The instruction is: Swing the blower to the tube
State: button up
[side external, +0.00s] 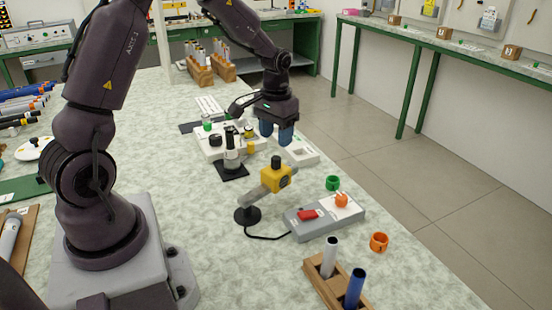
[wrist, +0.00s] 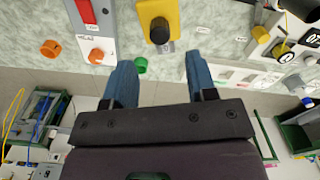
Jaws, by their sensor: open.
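The blower (side external: 275,179) has a yellow body, a black knob on top and a grey barrel pointing down-left over a round black base. Its yellow body also shows at the top of the wrist view (wrist: 155,12). A white tube (side external: 329,257) and a blue tube (side external: 355,288) stand in a wooden rack at the front. A pale upright cylinder with a dark top (side external: 231,152) stands on a black plate behind the blower; I cannot tell whether it is a tube. My gripper (side external: 276,134) is open and empty, behind and above the blower, its blue fingers pointing down, apart from it.
A grey control box (side external: 322,222) with a red switch and orange knob sits right of the blower, joined by a black cable. A green ring (side external: 333,183) and orange ring (side external: 379,242) lie nearby. White trays (side external: 300,155) lie below the gripper. Several rods lie far left.

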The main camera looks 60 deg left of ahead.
aim_at(276, 158)
notch_tip(276, 158, down, 7)
jog(key=shift+f, duration=0.15)
grip_shut()
